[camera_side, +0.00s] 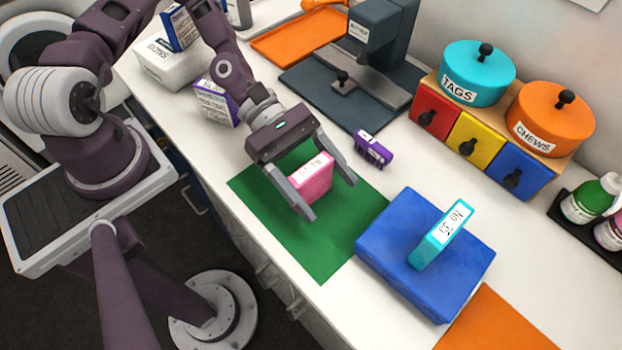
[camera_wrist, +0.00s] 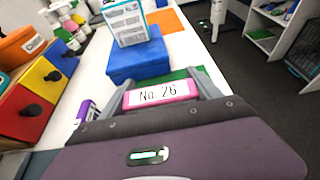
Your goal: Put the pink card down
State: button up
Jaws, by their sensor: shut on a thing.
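The pink card (camera_side: 313,180) is a small pink block with a white label on its top edge. It stands upright over the green mat (camera_side: 332,250); I cannot tell for sure whether it touches the mat. My gripper (camera_side: 325,197) is shut on it, one finger at each end. In the wrist view the pink card (camera_wrist: 160,92) shows its label "No 26" between the fingers of my gripper (camera_wrist: 163,90). Its lower part is hidden there.
A blue block (camera_side: 390,240) bearing an upright teal card (camera_side: 440,237) stands right of the green mat. A small purple item (camera_side: 372,149) lies behind the mat. Coloured drawers (camera_side: 474,141) with lidded tubs stand at the back right. An orange mat (camera_side: 495,325) lies at the front.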

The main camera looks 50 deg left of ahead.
jog(key=r, duration=0.9)
jog(key=shift+w+a+r, duration=0.15)
jog(key=shift+w, duration=0.1)
jog(key=w+a+f+n+t+y, duration=0.1)
jog(key=w+a+n+t, duration=0.3)
jog(key=a, duration=0.4)
jog(key=w+a+f+n+t+y, duration=0.1)
jog(key=w+a+n+t+y, duration=0.2)
jog(key=a, duration=0.4)
jog(key=w+a+f+n+t+y, duration=0.1)
jog(key=w+a+n+t+y, duration=0.2)
jog(key=w+a+n+t, duration=0.2)
jog(key=shift+w+a, duration=0.65)
jog(key=shift+a, duration=0.25)
jog(key=shift+w+a, duration=0.65)
jog(key=shift+a, duration=0.25)
